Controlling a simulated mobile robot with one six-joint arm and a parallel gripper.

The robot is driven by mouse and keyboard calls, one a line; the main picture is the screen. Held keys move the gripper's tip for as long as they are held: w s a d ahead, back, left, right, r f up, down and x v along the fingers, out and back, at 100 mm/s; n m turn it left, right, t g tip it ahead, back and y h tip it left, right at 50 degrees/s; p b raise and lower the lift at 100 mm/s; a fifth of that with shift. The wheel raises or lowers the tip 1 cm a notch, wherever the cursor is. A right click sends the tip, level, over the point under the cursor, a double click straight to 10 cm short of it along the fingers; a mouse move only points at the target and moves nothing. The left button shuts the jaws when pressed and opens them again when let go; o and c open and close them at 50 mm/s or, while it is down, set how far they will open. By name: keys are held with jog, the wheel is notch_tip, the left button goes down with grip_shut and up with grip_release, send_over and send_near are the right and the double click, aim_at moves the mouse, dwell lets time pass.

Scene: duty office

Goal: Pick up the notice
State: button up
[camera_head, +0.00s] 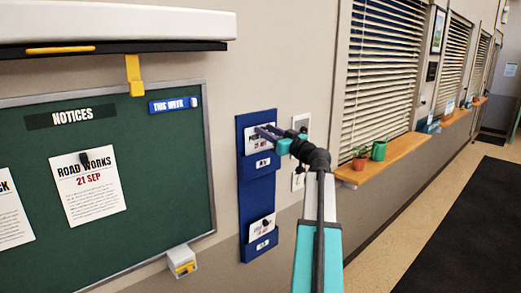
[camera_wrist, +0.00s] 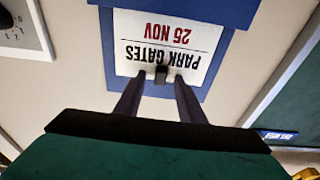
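A white notice reading "PARK GATES 25 NOV" (camera_wrist: 210,45) sits in the upper pocket of a blue wall holder (camera_head: 244,195). It appears upside down in the wrist view, with a small black clip (camera_wrist: 161,75) on it. My gripper (camera_wrist: 160,80) is open, with one finger on each side of the clip and a gap to each. In the head view my gripper (camera_head: 260,134) is in front of the upper pocket and partly hides the notice. Whether the fingertips touch the paper cannot be told.
A green noticeboard (camera_head: 140,140) at left bears a "ROAD WORKS 21 SEP" notice (camera_head: 88,186) under a black clip. The holder's lower pocket has another card (camera_head: 261,228). Wall switches (camera_head: 299,181) are right of the holder. A wooden sill (camera_head: 400,151) with pots lies farther right.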

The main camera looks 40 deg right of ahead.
jog(key=shift+c, duration=0.4)
grip_shut()
jog(key=shift+r, duration=0.1)
notch_tip(320, 180, up, 28)
jog(key=b, duration=0.7)
dwell(0.7)
